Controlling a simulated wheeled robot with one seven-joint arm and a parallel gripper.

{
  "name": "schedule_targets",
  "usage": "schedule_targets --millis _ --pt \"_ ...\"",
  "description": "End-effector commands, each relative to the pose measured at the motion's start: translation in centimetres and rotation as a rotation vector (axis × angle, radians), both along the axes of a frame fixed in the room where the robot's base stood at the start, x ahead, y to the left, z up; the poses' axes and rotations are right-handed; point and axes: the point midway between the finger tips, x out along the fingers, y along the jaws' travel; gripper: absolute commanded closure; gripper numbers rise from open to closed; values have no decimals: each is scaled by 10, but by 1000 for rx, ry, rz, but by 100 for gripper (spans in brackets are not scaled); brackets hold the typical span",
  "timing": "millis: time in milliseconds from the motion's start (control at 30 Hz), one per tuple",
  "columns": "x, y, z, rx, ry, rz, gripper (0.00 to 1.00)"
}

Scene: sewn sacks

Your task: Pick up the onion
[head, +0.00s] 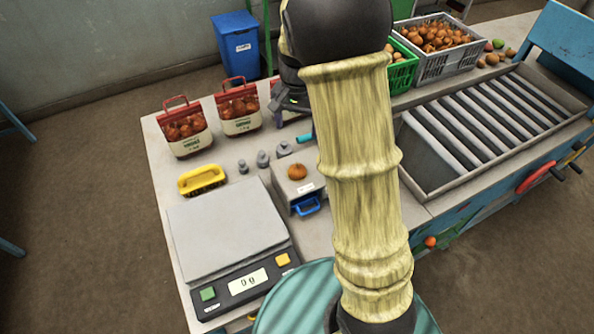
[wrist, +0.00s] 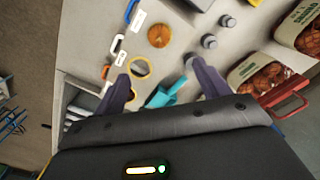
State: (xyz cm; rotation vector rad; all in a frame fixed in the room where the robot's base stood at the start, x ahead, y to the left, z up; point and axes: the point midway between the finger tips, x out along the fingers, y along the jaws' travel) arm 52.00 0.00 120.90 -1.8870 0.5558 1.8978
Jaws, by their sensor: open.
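A single orange-brown onion (head: 297,171) sits on a small grey box with a blue handle, right of the weights. In the wrist view the onion (wrist: 159,36) lies near the top, beyond the fingertips. My gripper (wrist: 158,74) is open and empty, its two dark fingers apart and not touching the onion. In the head view my gripper (head: 290,97) is above the back of the table, behind the onion, partly hidden by my arm.
A scale (head: 228,228) stands at the table's front left. Several weights (head: 262,160), a yellow-handled item (head: 202,180) and red-topped onion sacks (head: 184,128) stand nearby. A turquoise object (wrist: 166,92) lies below the fingers. Crates (head: 447,66) and rollers (head: 490,120) are at right.

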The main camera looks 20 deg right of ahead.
Motion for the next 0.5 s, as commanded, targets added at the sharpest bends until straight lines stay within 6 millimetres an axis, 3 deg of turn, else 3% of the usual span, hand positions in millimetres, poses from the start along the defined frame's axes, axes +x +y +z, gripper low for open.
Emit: schedule_targets --millis 200,500 --pt "-1 1 -11 7 8 -64 26" --pt "-1 2 -5 -6 -4 -129 26"
